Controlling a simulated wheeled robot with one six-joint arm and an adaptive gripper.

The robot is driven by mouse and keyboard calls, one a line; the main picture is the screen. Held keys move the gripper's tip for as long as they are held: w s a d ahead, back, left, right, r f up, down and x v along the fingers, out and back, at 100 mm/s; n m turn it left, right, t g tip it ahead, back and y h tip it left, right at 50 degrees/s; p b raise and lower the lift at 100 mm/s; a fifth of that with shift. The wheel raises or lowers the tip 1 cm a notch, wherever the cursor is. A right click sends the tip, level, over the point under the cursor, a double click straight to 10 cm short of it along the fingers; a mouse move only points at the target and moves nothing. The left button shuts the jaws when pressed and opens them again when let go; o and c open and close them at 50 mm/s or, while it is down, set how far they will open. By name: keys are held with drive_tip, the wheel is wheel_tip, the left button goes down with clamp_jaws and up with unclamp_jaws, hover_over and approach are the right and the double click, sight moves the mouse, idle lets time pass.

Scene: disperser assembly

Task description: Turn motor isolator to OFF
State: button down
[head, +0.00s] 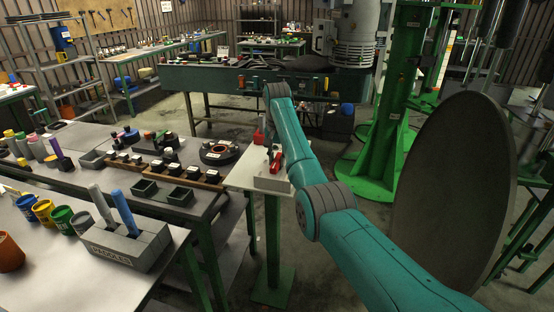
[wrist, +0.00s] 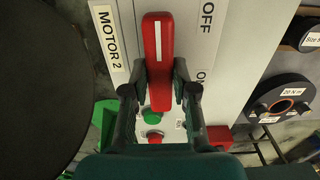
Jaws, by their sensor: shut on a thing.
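The motor isolator is a pale panel (wrist: 225,60) labelled MOTOR 2, with OFF and ON marked on it. Its red handle (wrist: 158,40) has a white stripe and lies nearly along the picture's vertical, its stripe end level with the OFF label (wrist: 207,15). The ON label sits lower, partly hidden by a finger. My gripper (wrist: 160,85) is shut on the red handle, with one dark finger on each side of it.
A green button (wrist: 152,117) and a red button below it sit on the panel between my fingers. A large dark disc (wrist: 40,80) lies at left. In the head view a bench with trays (head: 165,175) stands left of the stand, and a green column (head: 395,110) stands right.

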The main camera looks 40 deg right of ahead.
drive_tip(key=c, duration=0.9)
unclamp_jaws()
